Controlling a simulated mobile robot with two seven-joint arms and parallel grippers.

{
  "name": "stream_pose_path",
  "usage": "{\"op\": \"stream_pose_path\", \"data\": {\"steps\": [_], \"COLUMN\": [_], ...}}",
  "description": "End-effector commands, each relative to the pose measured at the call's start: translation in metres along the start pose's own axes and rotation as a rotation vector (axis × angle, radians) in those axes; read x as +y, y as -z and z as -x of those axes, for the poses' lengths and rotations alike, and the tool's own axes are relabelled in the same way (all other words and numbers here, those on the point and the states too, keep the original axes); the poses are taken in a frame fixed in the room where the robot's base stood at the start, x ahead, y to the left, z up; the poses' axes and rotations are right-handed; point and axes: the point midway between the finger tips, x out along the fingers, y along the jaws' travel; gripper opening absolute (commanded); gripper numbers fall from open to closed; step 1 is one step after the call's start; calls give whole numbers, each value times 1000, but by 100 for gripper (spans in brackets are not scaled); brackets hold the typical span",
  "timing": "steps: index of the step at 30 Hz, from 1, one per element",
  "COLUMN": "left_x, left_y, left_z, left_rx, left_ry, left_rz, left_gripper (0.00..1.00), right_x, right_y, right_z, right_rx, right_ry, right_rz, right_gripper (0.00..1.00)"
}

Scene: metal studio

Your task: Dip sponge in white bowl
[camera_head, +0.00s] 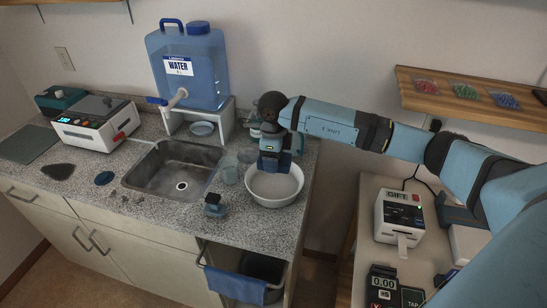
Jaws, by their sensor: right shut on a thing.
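The white bowl (262,198) stands on the speckled counter, right of the sink, with pale liquid-like contents inside. My right gripper (275,168) points down over the bowl's back part, its fingers at or just above the rim level. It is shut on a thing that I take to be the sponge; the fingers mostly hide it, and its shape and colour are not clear. I cannot tell whether it touches the contents. My left gripper is out of view.
A metal sink (178,172) lies left of the bowl. Clear cups (229,175) and a small dark blue-based object (214,206) stand close by. A blue water jug (188,65) sits on a white stand behind. A blue cloth (236,286) hangs below the counter edge.

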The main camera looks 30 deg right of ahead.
Motion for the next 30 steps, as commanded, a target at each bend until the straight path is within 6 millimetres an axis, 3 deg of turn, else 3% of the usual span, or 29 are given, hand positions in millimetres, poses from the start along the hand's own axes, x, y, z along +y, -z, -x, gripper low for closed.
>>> {"op": "stream_pose_path", "data": {"steps": [14,25,30], "left_x": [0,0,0], "left_y": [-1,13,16], "left_z": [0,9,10], "left_rx": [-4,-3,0], "left_ry": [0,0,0], "left_rz": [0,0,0], "left_gripper": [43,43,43], "right_x": [0,0,0], "right_y": [0,0,0], "right_z": [2,36,41], "right_rx": [0,-1,0], "right_ry": [0,1,0], "right_rz": [0,0,1], "right_gripper": [41,41,41]}}
